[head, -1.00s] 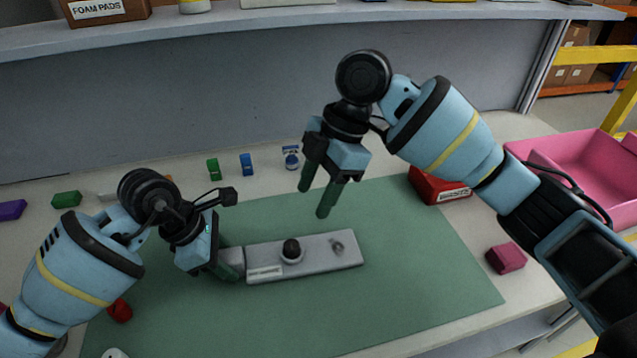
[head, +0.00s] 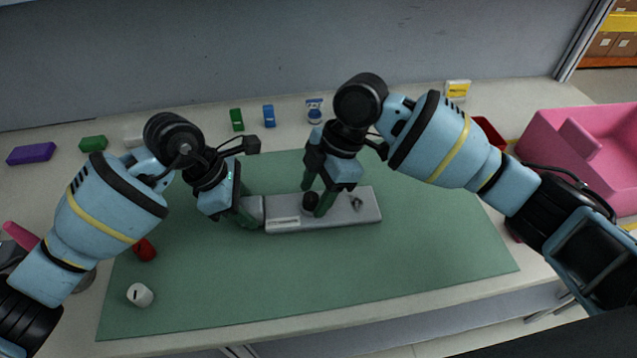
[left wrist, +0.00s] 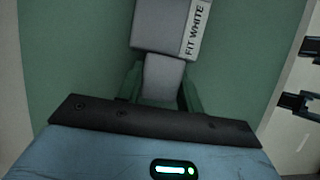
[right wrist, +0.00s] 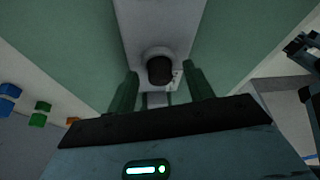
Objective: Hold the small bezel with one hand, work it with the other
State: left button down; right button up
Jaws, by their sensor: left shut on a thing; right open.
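The small bezel (head: 345,216) is a flat grey plate lying on the green mat, with a black knob (head: 310,200) near its middle and a small grey feature (head: 357,203) toward its right end. A label reading "FIT WHITE" (left wrist: 196,27) is on it in the left wrist view. My left gripper (head: 249,212) is shut on the tab at the bezel's left end. My right gripper (right wrist: 162,86) is open, pointing down at the black knob, which sits ahead between its fingers in the right wrist view; contact cannot be told. A white cap (head: 140,294) and a red cap (head: 144,250) lie at left.
The green mat (head: 400,285) is clear in front of the bezel. Green (head: 237,120) and blue (head: 268,116) blocks stand behind it. A pink bin (head: 580,150) is at the right, with a red box (head: 488,133) partly hidden behind my right arm.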

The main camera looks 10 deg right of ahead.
aim_at(316, 195)
jog(key=shift+c, duration=0.3)
jog(key=c, duration=1)
jog(key=shift+r, duration=0.25)
jog(key=shift+r, duration=2.9)
pick_arm(q)
jog(key=c, duration=0.8)
grip_release()
jog(key=shift+c, duration=0.2)
